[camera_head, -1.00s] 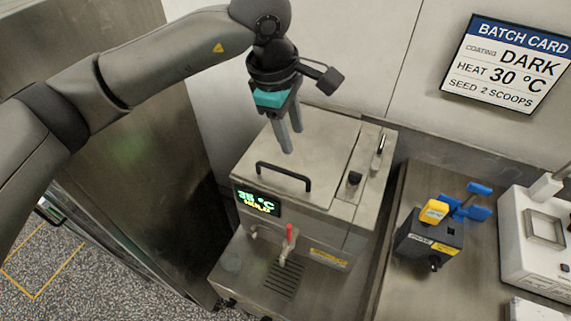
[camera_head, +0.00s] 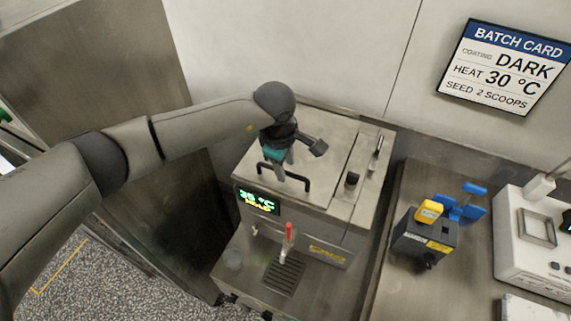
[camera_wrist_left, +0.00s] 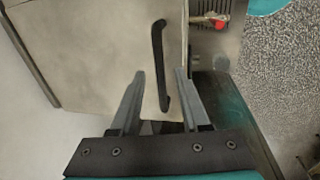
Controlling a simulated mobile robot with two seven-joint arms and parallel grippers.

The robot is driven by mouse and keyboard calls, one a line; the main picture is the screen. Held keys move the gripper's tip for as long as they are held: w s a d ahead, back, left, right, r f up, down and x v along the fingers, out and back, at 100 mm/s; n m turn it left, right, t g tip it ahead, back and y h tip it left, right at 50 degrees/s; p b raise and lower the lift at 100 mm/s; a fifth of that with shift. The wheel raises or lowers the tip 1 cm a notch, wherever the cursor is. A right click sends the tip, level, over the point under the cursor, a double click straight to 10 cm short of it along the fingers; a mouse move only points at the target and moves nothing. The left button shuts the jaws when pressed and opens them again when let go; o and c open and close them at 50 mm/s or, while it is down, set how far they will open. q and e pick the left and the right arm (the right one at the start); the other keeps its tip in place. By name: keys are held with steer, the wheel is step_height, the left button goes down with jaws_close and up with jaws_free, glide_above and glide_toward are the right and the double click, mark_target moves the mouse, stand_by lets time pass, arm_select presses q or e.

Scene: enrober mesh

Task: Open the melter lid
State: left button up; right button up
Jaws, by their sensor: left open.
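The melter (camera_head: 300,225) is a steel box with a closed flat lid (camera_head: 325,140) on top. A black bar handle (camera_head: 297,182) stands at the lid's front edge. In the left wrist view the handle (camera_wrist_left: 160,62) runs lengthwise, its near end between the two fingers. My left gripper (camera_head: 282,172) is over the left part of the handle, pointing down. In the left wrist view my left gripper (camera_wrist_left: 160,85) is open, with a finger on each side of the handle. I cannot tell whether either finger touches it. My right gripper is not in view.
A green display (camera_head: 258,200) and a red-handled tap (camera_head: 288,232) are on the melter's front. A black knob (camera_head: 351,180) sits right of the lid. A dark box with yellow and blue parts (camera_head: 425,235) stands on the right counter. A batch card (camera_head: 505,65) hangs on the wall.

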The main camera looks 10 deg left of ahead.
arm_select(q)
steer(key=shift+f, duration=0.5)
steer(key=shift+w, duration=0.1)
jaws_close()
steer(key=shift+r, duration=0.1)
stand_by(1.0)
